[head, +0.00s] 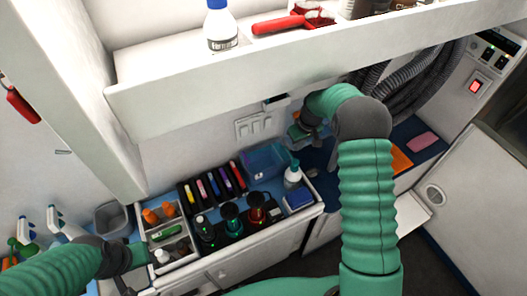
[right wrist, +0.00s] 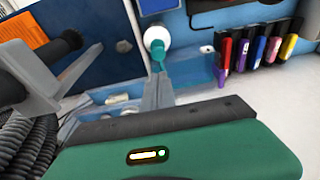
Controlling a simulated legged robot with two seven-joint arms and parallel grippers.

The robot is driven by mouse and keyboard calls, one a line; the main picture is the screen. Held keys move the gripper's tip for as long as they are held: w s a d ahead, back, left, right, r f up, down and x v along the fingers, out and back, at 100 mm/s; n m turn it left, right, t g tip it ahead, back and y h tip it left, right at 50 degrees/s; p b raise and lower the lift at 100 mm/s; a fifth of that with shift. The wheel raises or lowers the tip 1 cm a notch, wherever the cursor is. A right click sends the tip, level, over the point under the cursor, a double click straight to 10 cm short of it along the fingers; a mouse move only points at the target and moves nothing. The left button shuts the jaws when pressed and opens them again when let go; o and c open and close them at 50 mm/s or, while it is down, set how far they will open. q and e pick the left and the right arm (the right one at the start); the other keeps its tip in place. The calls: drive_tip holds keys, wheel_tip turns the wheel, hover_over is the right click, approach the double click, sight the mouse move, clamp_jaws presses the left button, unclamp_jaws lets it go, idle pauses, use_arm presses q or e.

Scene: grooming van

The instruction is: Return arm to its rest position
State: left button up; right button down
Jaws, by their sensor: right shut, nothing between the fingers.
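My right arm rises from the bottom right of the head view and bends at a grey elbow. My right gripper (head: 306,137) hangs in front of the back wall, over the back of the counter near a blue translucent bin (head: 264,160). In the right wrist view its grey fingers (right wrist: 158,92) are together with nothing between them. The bin and a white bottle with a teal nozzle (right wrist: 157,42) show beyond them. My left arm comes in from the lower left. My left gripper (head: 124,284) is at the counter's left front, partly out of sight, and its fingers are unclear.
A white shelf (head: 200,98) with a bottle (head: 220,28) and a red brush (head: 280,24) overhangs the counter. A divided tray (head: 186,262), coloured clippers (head: 214,184) and a white bottle (head: 292,176) stand below. Grey hoses (head: 425,80) hang at right. Spray bottles stand at far left.

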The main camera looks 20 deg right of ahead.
drive_tip(key=s+a+f+b, duration=0.2)
drive_tip(key=s+a+b, duration=0.4)
drive_tip(key=s, duration=0.6)
drive_tip(key=s+a+f+b, duration=0.2)
drive_tip(key=s+a+b, duration=0.4)
drive_tip(key=s+a, duration=0.4)
drive_tip(key=shift+s+a+f+m+b, duration=0.15)
drive_tip(key=shift+s+m+b, duration=0.2)
drive_tip(key=shift+s, duration=0.6)
